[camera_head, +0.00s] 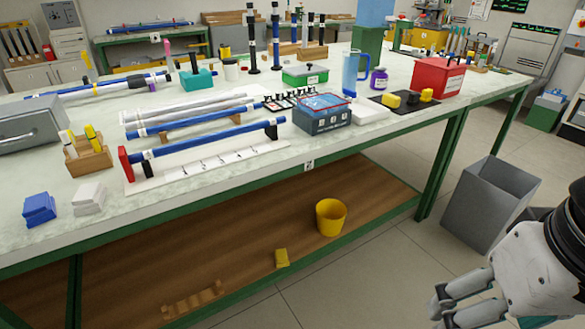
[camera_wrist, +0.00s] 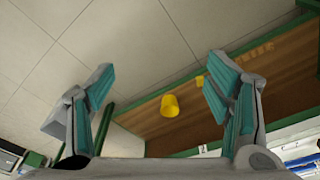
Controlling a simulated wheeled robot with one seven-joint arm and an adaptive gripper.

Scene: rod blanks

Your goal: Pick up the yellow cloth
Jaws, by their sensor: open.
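The yellow cloth (camera_head: 281,258) looks like a small folded block on the brown lower shelf (camera_head: 237,260) under the workbench, near the shelf's front edge. In the wrist view the small yellow cloth (camera_wrist: 200,81) shows beside my right-hand finger, partly close to its outline. My gripper (camera_head: 440,309) is at the lower right of the head view, out in front of the bench and well apart from the cloth. In the wrist view my gripper (camera_wrist: 158,72) has its two fingers spread wide with nothing between them.
A yellow bucket (camera_head: 331,217) stands on the shelf right of the cloth. A wooden rack (camera_head: 194,300) lies to its left. A grey bin (camera_head: 490,203) stands on the floor beyond the green bench leg (camera_head: 440,165). Blue (camera_head: 39,209) and white (camera_head: 88,199) folded cloths lie on the benchtop.

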